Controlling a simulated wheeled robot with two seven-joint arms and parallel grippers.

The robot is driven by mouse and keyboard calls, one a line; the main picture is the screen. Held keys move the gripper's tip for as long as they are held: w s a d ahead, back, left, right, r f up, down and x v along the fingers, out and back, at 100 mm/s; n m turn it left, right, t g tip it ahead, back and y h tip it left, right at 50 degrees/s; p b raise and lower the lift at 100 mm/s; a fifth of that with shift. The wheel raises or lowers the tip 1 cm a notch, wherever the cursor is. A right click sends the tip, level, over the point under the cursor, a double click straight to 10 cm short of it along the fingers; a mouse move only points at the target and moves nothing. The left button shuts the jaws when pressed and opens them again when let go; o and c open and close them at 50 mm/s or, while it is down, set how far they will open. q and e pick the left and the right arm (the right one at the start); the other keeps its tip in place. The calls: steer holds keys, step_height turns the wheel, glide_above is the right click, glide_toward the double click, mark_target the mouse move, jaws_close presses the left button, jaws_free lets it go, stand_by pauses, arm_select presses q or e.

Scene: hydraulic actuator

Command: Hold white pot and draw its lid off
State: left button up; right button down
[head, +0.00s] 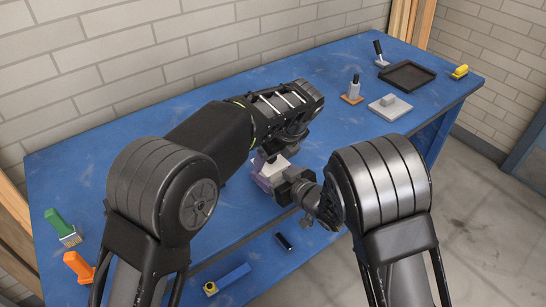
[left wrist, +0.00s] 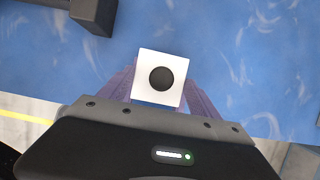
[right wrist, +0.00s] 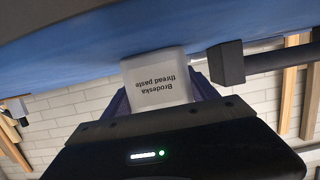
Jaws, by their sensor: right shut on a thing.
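The white pot (right wrist: 160,82) is a small box-shaped container, labelled "Brodeska thread paste", upside down in the right wrist view. My right gripper (right wrist: 158,95) is shut on it, with a purple finger on each side. In the left wrist view the pot shows a white square face (left wrist: 146,62) with a round black spot. The purple fingers of my left gripper (left wrist: 160,82) flank this face; I cannot tell whether they press on it. In the head view both grippers meet over the table, and my left arm and hand hide most of the pot.
The blue table (head: 330,90) holds a black tray (head: 407,76), a grey block (head: 390,106) and a yellow item (head: 459,72) at right. A green-handled brush (head: 60,226) and an orange tool (head: 79,266) lie at left. A blue bar (head: 228,279) and a dark cylinder (head: 284,242) lie near the front edge.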

arm_select(q)
steer(key=c, duration=1.1)
steer(key=shift+o, duration=0.2)
steer(key=shift+r, duration=0.25)
steer(key=shift+r, duration=0.9)
steer(key=shift+r, duration=2)
arm_select(e)
steer(key=shift+c, duration=0.8)
jaws_free()
